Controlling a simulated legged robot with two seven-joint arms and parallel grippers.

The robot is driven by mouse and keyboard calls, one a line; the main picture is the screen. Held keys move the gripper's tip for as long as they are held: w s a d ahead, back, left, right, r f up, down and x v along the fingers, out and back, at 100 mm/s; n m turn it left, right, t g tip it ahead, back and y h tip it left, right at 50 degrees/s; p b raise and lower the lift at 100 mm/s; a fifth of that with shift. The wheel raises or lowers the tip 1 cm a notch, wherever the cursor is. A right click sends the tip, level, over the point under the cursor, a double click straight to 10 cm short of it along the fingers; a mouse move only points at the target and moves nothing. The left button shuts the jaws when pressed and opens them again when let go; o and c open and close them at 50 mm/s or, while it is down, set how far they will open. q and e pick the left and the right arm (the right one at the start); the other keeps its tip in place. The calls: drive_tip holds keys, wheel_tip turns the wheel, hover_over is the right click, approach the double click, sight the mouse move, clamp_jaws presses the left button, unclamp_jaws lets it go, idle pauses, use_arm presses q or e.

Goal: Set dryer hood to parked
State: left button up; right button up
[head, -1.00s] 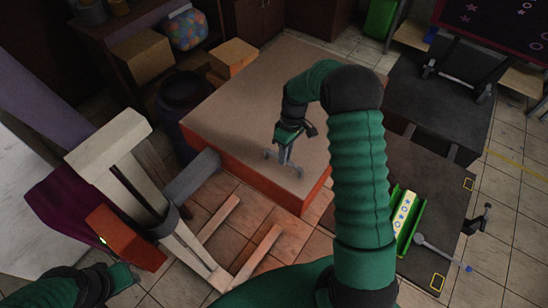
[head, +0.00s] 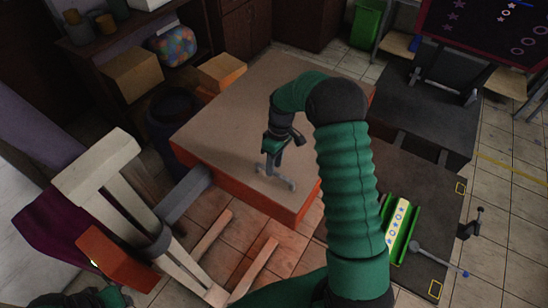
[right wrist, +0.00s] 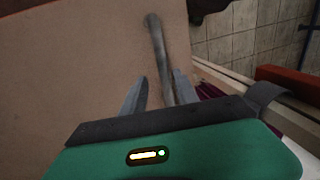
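The dryer hood (head: 238,122) looks like the wide box with a tan top and glowing orange sides in the middle of the head view. A grey arm (head: 183,197) joins it to a pale stand (head: 105,178) at the left. A grey bar handle (right wrist: 156,50) lies along the hood's top. My right gripper (head: 276,172) is over the hood's near part, at the handle. In the right wrist view its fingers (right wrist: 160,85) stand apart, with the bar between them; firm contact does not show. My left gripper (head: 116,297) is only partly visible at the bottom left edge.
A red box (head: 117,260) with a small light is on the stand. A dark table (head: 425,190) with a green tray (head: 387,214) and a star-printed strip (head: 398,222) is at the right. A dark barrel (head: 170,120) and cardboard boxes stand behind the hood.

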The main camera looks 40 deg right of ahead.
drive_tip(key=d+r+b, duration=0.1)
drive_tip(key=r+b, duration=0.1)
drive_tip(key=r, duration=0.6)
drive_tip(key=w+d+r+b, duration=0.1)
drive_tip(key=d+r+b, duration=0.1)
drive_tip(key=r, duration=0.6)
drive_tip(key=shift+w, duration=0.3)
drive_tip(key=shift+d, duration=0.1)
